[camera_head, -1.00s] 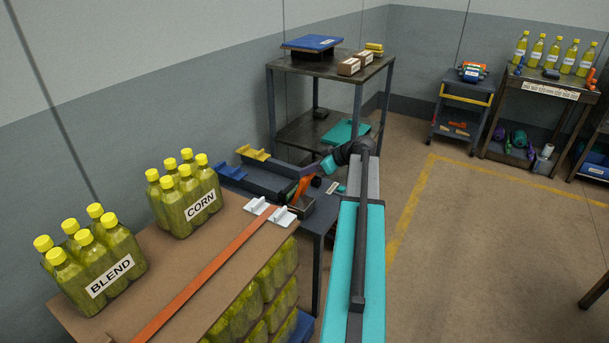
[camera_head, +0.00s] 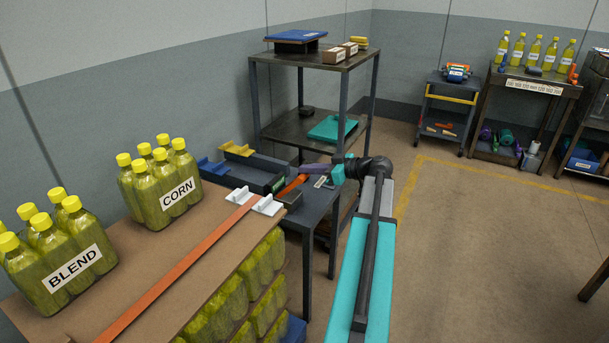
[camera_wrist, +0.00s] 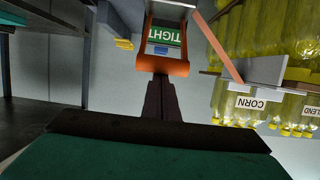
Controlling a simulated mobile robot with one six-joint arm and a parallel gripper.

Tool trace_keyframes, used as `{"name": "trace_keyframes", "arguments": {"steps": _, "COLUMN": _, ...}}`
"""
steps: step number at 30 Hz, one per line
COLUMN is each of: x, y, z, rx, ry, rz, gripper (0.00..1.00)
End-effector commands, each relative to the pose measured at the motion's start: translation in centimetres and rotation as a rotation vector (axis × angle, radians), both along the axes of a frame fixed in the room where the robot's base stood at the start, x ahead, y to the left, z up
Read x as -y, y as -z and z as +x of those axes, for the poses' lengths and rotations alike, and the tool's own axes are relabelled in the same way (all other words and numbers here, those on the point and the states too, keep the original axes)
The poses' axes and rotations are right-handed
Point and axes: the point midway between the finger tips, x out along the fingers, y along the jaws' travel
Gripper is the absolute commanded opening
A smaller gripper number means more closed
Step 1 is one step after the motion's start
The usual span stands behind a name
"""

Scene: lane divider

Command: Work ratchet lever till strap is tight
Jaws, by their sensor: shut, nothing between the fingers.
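The orange ratchet lever (camera_head: 290,187) stands out tilted at the right end of the pallet load, beside the dark ratchet body (camera_head: 291,198). The orange strap (camera_head: 180,265) runs across the load top to the white edge protectors (camera_head: 266,205). My gripper (camera_head: 308,171) is shut and empty, its tips at the lever's outer end. In the wrist view my gripper's tips (camera_wrist: 160,78) meet the middle of the orange lever's crossbar (camera_wrist: 162,65); whether they touch is hard to tell. A green "TIGHT" label (camera_wrist: 161,35) shows inside the lever's frame.
Bottle packs marked CORN (camera_head: 160,190) and BLEND (camera_head: 70,255) stand on the load top. A dark table (camera_head: 318,205) with a blue tray (camera_head: 214,168) stands behind the ratchet, and a metal shelf (camera_head: 290,130) behind that. Floor to the right is open.

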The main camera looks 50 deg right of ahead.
Motion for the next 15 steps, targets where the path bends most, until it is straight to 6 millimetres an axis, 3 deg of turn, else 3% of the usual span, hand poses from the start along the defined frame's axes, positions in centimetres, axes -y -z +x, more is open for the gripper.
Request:
{"name": "trace_keyframes", "arguments": {"steps": 1, "x": 0.1, "y": 1.0, "z": -0.3, "rx": 0.016, "ry": 0.000, "rz": 0.005, "gripper": 0.00}}
{"name": "trace_keyframes", "arguments": {"steps": 15, "x": 0.5, "y": 2.9, "z": -2.2, "rx": 0.185, "ry": 0.001, "rz": 0.047, "gripper": 0.00}}
